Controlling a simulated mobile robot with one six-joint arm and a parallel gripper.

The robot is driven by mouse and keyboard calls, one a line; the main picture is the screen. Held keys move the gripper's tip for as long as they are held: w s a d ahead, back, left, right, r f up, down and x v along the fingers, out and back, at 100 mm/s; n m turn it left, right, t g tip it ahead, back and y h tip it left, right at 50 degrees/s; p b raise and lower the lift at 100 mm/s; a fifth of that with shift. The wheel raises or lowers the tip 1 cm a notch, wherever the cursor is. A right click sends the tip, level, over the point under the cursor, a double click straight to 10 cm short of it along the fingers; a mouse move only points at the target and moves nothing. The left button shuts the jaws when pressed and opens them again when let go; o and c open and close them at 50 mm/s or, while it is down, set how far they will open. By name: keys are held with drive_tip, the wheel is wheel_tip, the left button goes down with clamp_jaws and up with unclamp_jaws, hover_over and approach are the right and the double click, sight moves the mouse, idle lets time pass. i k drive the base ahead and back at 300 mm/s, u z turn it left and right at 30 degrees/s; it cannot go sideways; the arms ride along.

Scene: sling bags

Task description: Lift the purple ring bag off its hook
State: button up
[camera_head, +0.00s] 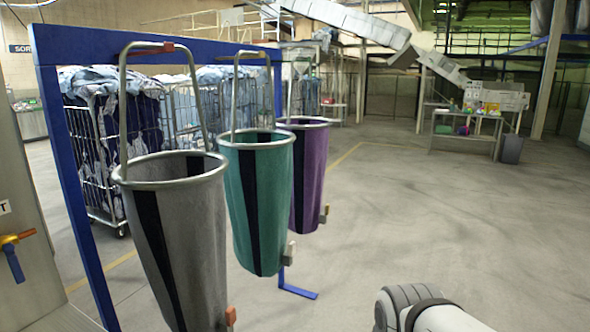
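The purple ring bag (308,182) is the farthest of three bags hanging in a row from a blue frame (185,47). It hangs upright, with a dark stripe down its side and a metal ring at its open mouth. The green bag in front hides part of its left side. I cannot clearly make out its hook. A small tan piece sits low on its right side. My gripper is not in view; only a part of my arm shows at the bottom right, apart from the bags.
The green bag (270,205) and the nearer grey bag (195,240) hang in front of the purple one. Wire carts of laundry (108,150) stand behind the frame. A table (467,138) stands farther back. The floor (430,215) right of the bags is clear.

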sight(310, 149)
drive_tip(key=i, duration=1)
drive_tip(key=z, duration=0.4)
drive_tip(key=i, duration=2.2)
drive_tip(key=u, duration=0.85)
drive_tip(key=k, duration=0.85)
drive_tip(key=u, duration=0.2)
drive_tip(key=i, duration=0.9)
drive_tip(key=z, duration=0.15)
